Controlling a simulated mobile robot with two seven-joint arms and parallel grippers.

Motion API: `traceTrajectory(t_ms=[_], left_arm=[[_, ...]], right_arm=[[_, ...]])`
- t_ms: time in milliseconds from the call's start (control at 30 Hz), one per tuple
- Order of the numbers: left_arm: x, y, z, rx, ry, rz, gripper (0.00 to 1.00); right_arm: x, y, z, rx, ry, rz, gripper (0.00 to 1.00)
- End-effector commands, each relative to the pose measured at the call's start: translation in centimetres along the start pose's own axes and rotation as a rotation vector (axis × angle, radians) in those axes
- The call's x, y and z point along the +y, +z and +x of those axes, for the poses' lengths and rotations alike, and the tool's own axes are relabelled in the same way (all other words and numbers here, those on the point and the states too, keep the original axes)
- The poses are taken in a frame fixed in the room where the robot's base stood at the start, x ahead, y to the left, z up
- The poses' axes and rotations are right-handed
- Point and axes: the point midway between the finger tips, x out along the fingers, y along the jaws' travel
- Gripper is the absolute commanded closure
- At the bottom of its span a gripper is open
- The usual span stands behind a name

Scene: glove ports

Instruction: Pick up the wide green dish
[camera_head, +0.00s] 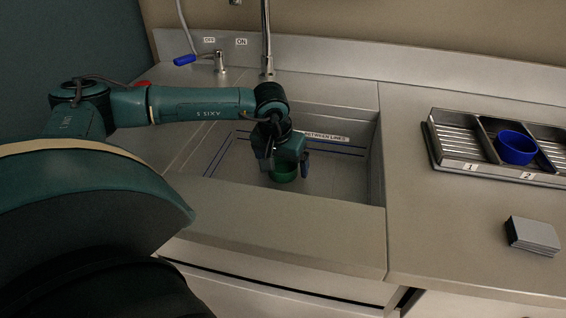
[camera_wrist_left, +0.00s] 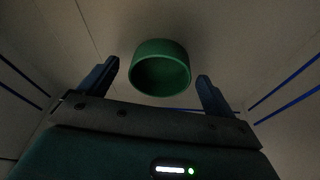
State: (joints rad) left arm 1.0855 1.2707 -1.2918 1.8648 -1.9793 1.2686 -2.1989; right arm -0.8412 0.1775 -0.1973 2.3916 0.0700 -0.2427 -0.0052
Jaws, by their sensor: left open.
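The wide green dish (camera_head: 284,173) stands in the sink basin and is partly hidden by my left gripper (camera_head: 284,168) in the head view. In the left wrist view the green dish (camera_wrist_left: 160,68) shows whole, its round opening facing the camera. My left gripper (camera_wrist_left: 155,82) is open, with one blue finger on either side of the dish in that view. Gaps show between the dish and both fingers, so it does not appear gripped. My right gripper is in neither view.
The sink basin (camera_head: 340,185) has blue lines and a label reading "BETWEEN LINES". A faucet (camera_head: 266,40) rises behind it. On the right counter a numbered metal tray (camera_head: 460,165) holds a blue bowl (camera_head: 516,147). A grey stack (camera_head: 533,236) lies in front of the tray.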

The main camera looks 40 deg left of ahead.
Motion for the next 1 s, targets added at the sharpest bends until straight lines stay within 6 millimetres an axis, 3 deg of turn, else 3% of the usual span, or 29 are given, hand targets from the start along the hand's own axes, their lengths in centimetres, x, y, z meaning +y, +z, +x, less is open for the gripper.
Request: traceTrajectory(t_ms=[200,800,1000], left_arm=[[0.0,0.0,0.14,0.0,0.0,0.0,0.09],[-0.01,0.01,0.1,0.0,0.0,-0.001,0.57],[-0.01,-0.02,0.04,0.0,0.0,-0.001,0.57]], right_arm=[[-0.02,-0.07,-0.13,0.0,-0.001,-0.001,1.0],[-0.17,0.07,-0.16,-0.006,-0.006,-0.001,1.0],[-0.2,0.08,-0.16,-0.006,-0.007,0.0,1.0]])
